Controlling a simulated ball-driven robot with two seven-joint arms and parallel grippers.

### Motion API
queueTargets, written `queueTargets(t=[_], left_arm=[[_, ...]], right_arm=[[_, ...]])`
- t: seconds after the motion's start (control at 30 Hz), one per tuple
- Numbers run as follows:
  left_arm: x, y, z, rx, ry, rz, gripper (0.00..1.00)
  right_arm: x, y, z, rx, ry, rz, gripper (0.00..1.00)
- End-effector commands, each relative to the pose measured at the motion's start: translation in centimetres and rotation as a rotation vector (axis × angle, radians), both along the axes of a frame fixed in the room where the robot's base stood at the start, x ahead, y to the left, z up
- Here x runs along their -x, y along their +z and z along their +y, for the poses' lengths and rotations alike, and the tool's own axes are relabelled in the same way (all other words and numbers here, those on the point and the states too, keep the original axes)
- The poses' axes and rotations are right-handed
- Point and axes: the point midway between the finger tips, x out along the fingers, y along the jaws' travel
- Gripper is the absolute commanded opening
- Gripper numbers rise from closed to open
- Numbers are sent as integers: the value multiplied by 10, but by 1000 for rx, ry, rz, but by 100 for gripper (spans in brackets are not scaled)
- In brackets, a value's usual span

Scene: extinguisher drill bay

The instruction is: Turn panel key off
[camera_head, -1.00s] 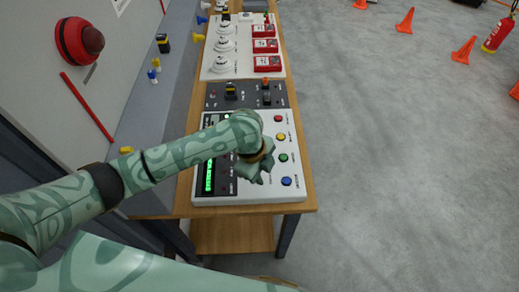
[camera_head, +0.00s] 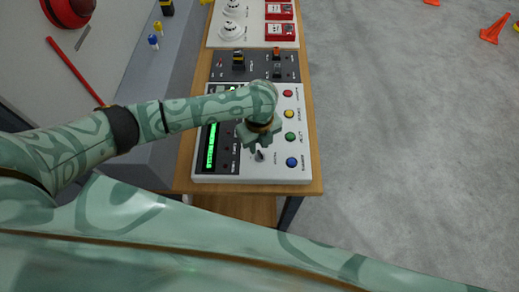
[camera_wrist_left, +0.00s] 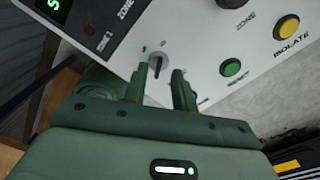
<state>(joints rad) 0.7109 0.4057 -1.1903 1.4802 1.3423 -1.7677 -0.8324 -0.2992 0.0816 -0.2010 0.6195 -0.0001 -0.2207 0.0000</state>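The panel key (camera_head: 259,156) is a small dark key in a round silver lock on the white control panel (camera_head: 225,179). It shows just below my left gripper in the head view. In the left wrist view the key (camera_wrist_left: 157,66) stands nearly upright in the picture, and the small marks around it are too blurred to read. My left gripper (camera_head: 255,144) is over the panel. In the wrist view its two green fingers (camera_wrist_left: 158,84) are apart, pointing at the key from either side, with nothing held. Contact cannot be told. My right gripper is out of view.
Red, yellow, green and blue buttons (camera_head: 292,161) line the panel's right side. A lit green display (camera_head: 211,147) is at its left. A dark switch box (camera_head: 262,64) and a white detector board (camera_head: 257,38) lie beyond. Open floor is right of the wooden table (camera_head: 316,175).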

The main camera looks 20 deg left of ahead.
Motion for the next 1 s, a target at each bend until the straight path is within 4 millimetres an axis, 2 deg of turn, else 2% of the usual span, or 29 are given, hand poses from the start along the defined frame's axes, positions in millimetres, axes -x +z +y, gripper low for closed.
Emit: queueTargets(t=[0.03, 0.2, 0.5, 0.53, 0.6, 0.63, 1.0], left_arm=[[0, -10, -1, 0, 1, 1, 27], [0, -25, -1, 1, 1, 0, 27], [0, -27, 0, 1, 0, -1, 27], [0, -27, 0, 1, 0, -1, 24], [0, -27, 0, 1, 0, -1, 5], [0, -27, 0, 1, 0, -1, 0], [0, -25, 0, 0, 24, 0, 0]], right_arm=[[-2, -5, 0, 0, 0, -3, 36], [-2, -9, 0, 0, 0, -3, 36], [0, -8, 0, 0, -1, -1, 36], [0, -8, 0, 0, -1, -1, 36], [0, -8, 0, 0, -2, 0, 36], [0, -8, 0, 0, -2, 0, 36], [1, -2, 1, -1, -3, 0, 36]])
